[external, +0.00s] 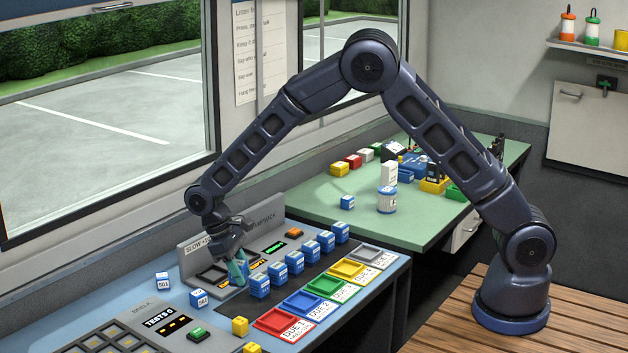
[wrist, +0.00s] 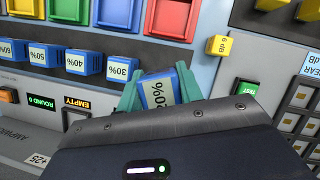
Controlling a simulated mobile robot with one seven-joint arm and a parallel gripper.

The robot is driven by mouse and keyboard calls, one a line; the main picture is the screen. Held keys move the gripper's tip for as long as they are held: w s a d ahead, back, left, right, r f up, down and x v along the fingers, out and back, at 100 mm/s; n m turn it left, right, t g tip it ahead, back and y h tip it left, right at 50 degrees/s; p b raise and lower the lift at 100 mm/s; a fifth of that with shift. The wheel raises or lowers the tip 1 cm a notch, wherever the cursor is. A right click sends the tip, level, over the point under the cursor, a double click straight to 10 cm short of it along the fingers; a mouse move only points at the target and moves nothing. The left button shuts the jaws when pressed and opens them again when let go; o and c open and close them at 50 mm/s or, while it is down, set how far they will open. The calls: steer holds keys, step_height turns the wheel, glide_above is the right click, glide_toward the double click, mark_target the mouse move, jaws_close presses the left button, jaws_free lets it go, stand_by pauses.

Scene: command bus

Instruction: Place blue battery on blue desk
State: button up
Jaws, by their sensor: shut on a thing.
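My gripper (external: 238,270) is over the console on the blue desk (external: 396,268), at the near left end of a row of blue batteries (external: 294,262). Its teal fingers are shut on a blue battery (wrist: 158,92) with a "20%" label, shown in the wrist view between the fingertips (wrist: 157,90). In the external view the fingers mostly hide this battery. I cannot tell whether it still touches the console. The neighbouring battery marked 30% (wrist: 122,68) stands close to one finger, with the 40% one (wrist: 84,63) beyond it.
Coloured trays, red (external: 275,321) to grey, line the console's front beside the row. Blue-and-white blocks (external: 199,298) and yellow blocks (external: 240,326) sit at the left. A raised panel (external: 205,262) stands behind the gripper. The green desk (external: 420,222) behind holds several small items.

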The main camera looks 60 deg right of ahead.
steer(key=shift+f, duration=3.45)
steer(key=shift+f, duration=0.4)
steer(key=o, duration=1.2)
steer(key=shift+o, duration=0.2)
